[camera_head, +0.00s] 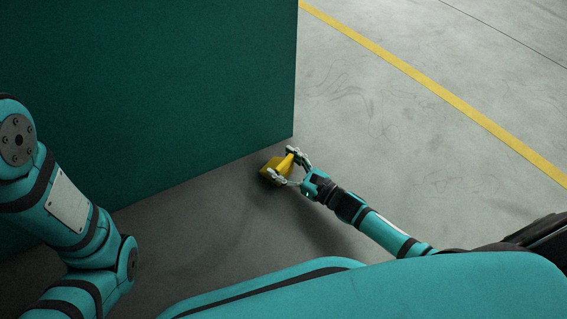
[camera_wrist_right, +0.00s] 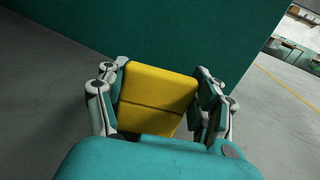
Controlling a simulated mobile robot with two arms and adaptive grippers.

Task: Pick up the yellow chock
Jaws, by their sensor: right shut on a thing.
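The yellow chock (camera_head: 276,168) is a small wedge-like block near the foot of the green wall-like panel in the head view. My right gripper (camera_head: 288,166) has its fingers on either side of it and is shut on it. In the right wrist view the chock (camera_wrist_right: 157,99) fills the space between the two fingers of my right gripper (camera_wrist_right: 160,100), with a dark line across its face. I cannot tell whether the chock touches the floor. My left arm shows at the left of the head view, but its gripper is out of view.
A large dark green panel (camera_head: 150,80) stands just behind and to the left of the chock. The grey concrete floor (camera_head: 400,150) is clear to the right, with a yellow line (camera_head: 440,92) running across it. Distant furniture (camera_wrist_right: 296,52) shows at the upper right of the wrist view.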

